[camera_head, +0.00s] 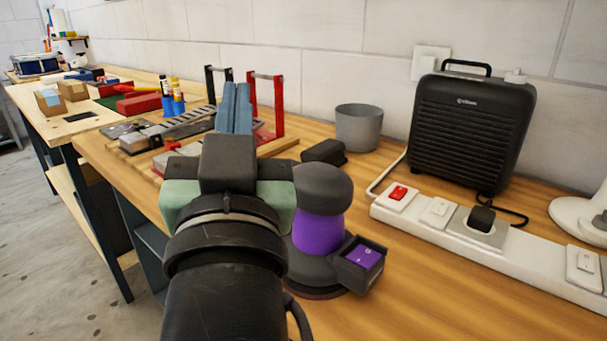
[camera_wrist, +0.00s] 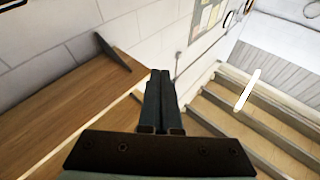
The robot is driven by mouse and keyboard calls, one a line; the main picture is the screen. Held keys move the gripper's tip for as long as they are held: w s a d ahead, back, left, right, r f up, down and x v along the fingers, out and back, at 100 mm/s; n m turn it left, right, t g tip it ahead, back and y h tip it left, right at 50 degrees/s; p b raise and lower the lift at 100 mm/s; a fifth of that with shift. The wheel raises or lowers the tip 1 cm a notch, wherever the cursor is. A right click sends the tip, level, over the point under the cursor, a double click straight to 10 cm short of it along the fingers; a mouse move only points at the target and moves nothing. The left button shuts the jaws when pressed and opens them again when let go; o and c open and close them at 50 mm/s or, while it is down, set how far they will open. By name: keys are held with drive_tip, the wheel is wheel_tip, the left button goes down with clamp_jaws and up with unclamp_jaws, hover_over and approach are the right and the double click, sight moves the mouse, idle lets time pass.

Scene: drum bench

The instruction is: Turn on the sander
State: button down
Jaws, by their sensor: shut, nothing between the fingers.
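The sander (camera_head: 319,235) stands upright on the wooden bench, with a black top knob, a purple middle and a dark round base. A black box with a purple top face (camera_head: 362,256) sticks out at its right side. My arm's wrist hides part of its left side. My gripper (camera_head: 236,86) points away from the head camera, past the sander and to its left, with its slate-blue fingers together. The wrist view shows the fingers (camera_wrist: 160,73) side by side and empty. The sander is not in the wrist view.
A white power strip (camera_head: 450,228) with a red switch (camera_head: 398,193) lies to the right. A black heater-like box (camera_head: 472,130) and grey cup (camera_head: 358,127) stand behind. A rack with red and black uprights (camera_head: 266,105) is near my fingers. The front right bench is clear.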

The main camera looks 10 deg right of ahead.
drive_tip(key=w+d+f+m+g+h+p, duration=0.35)
drive_tip(key=g+p, duration=0.65)
drive_tip(key=p, duration=1.2)
drive_tip(key=s+d+m+g+p, duration=0.3)
drive_tip(key=s+g+p, duration=0.4)
drive_tip(key=s+p, duration=0.3)
drive_tip(key=m+p, duration=0.1)
drive_tip(key=p, duration=0.2)
drive_tip(key=shift+s+m+g+p, duration=0.2)
drive_tip(key=shift+m+g+p, duration=0.1)
drive_tip(key=shift+m+p, duration=0.05)
drive_tip(key=shift+d+f+h, duration=0.15)
drive_tip(key=shift+f+h, duration=0.05)
drive_tip(key=shift+h, duration=0.05)
drive_tip(key=p, duration=0.2)
hover_over(363, 257)
drive_tip(key=s+a, duration=0.1)
drive_tip(key=a, duration=0.1)
drive_tip(key=f, duration=0.7)
drive_tip(key=shift+s+d+f, duration=0.2)
drive_tip(key=shift+d+f, duration=0.05)
drive_tip(key=shift+f, duration=0.1)
drive_tip(key=f, duration=0.3)
drive_tip(key=shift+s+a+f, duration=0.1)
drive_tip(key=shift+a+f, duration=0.05)
drive_tip(key=shift+a, duration=0.1)
drive_tip(key=shift+f, duration=0.35)
